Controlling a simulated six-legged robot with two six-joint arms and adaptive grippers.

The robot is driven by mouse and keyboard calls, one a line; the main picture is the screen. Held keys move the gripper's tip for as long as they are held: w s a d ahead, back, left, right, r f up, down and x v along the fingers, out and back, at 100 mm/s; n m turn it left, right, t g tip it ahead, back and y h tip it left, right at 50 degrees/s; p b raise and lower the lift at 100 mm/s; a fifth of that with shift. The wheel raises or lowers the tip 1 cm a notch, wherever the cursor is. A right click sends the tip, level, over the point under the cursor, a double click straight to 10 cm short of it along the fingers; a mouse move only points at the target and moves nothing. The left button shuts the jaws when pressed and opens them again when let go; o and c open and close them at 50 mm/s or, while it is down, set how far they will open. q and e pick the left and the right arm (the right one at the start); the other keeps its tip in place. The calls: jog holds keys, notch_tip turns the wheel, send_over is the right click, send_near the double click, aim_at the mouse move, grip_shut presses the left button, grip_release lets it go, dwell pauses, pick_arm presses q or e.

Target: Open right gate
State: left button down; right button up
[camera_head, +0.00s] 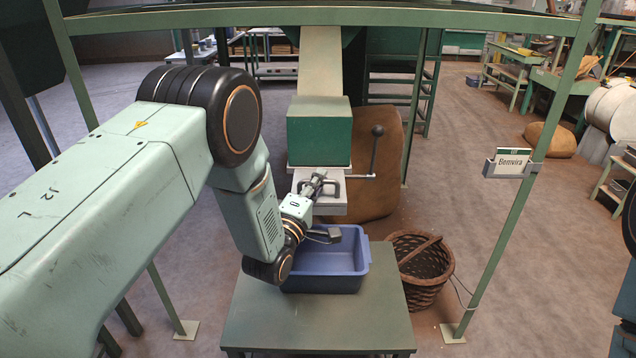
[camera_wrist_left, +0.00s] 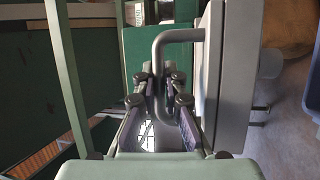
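A green hopper box (camera_head: 319,134) hangs in the middle of the head view under a pale chute. Below it is a flat grey gate plate (camera_head: 332,208) with a loop handle (camera_head: 341,190) at its front. My left gripper (camera_head: 317,187) reaches the handle from the front left. In the left wrist view the grey handle (camera_wrist_left: 182,36) comes off the gate plate (camera_wrist_left: 238,75), and its bar runs between the fingers (camera_wrist_left: 160,88). The fingers converge on the bar and look closed on it, though exact contact is partly hidden. My right gripper is out of view.
A blue bin (camera_head: 340,266) stands on a green table (camera_head: 310,322) below the gate, looking empty. A black-knobbed lever (camera_head: 376,150) sticks up right of the hopper. A wicker basket (camera_head: 424,275) stands right of the table.

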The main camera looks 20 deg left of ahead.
pick_arm(q)
jog(key=c, duration=1.7)
grip_release()
jog(key=shift+w+a, duration=0.1)
jog(key=shift+w, duration=0.05)
jog(key=v, duration=1.2)
